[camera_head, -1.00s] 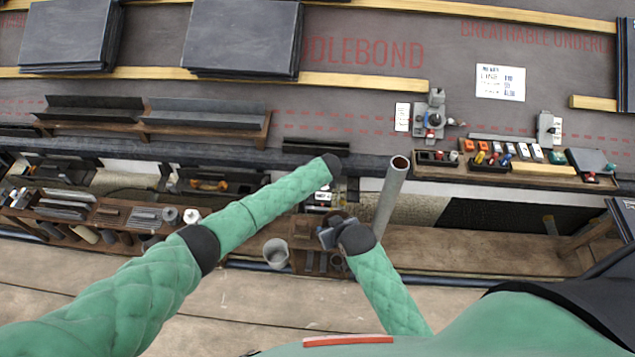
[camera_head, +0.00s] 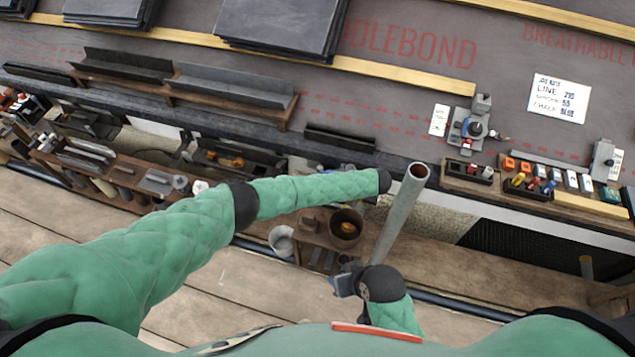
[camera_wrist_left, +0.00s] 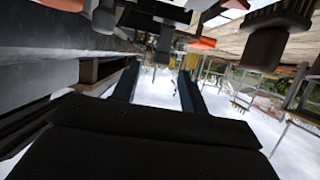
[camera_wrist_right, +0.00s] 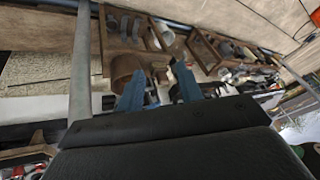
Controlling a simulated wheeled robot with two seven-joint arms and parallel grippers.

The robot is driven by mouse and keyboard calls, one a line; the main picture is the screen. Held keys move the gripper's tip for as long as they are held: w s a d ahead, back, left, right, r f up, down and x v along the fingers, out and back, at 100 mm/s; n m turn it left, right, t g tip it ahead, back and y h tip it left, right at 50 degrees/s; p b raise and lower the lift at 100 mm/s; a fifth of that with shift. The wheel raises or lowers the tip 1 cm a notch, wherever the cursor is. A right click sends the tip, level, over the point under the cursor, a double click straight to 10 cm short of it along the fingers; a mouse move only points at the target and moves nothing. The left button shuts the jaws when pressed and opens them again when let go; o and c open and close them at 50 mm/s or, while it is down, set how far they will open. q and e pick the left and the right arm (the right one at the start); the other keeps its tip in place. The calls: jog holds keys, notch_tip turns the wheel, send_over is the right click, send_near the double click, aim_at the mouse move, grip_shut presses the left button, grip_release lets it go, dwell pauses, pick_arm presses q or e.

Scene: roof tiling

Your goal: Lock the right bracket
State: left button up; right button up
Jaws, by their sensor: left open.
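Two grey metal fittings, likely the brackets, sit on the roof underlay: one with a dark round knob and a red part (camera_head: 472,126), and a plainer one farther right (camera_head: 604,158). Whether either is locked is too small to tell. My left arm reaches in from the left to a dark wrist cuff below the first fitting; its gripper is hidden there. The left wrist view shows the left gripper (camera_wrist_left: 157,88) with its fingers apart and empty. My right gripper (camera_head: 345,283) is low, beside a grey pipe, away from both fittings. Its fingers are apart and empty in the right wrist view (camera_wrist_right: 160,85).
An upright grey pipe (camera_head: 400,215) stands between my right gripper and the roof edge. A tray with small coloured parts (camera_head: 528,184) lies along the edge. A white note (camera_head: 558,106) lies on the underlay. A brown pot (camera_head: 346,227) stands on the lower bench.

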pick_arm(q)
jog(key=shift+b+x, duration=0.35)
jog(key=shift+x, duration=1.2)
pick_arm(e)
jog(key=shift+t, duration=0.3)
jog(key=shift+w+a+f, duration=0.1)
jog(key=shift+f, duration=0.6)
jog(key=shift+w+a+f, duration=0.15)
jog(key=shift+f, duration=0.6)
jog(key=shift+w+a+f, duration=0.1)
jog(key=shift+f, duration=0.6)
pick_arm(q)
grip_shut()
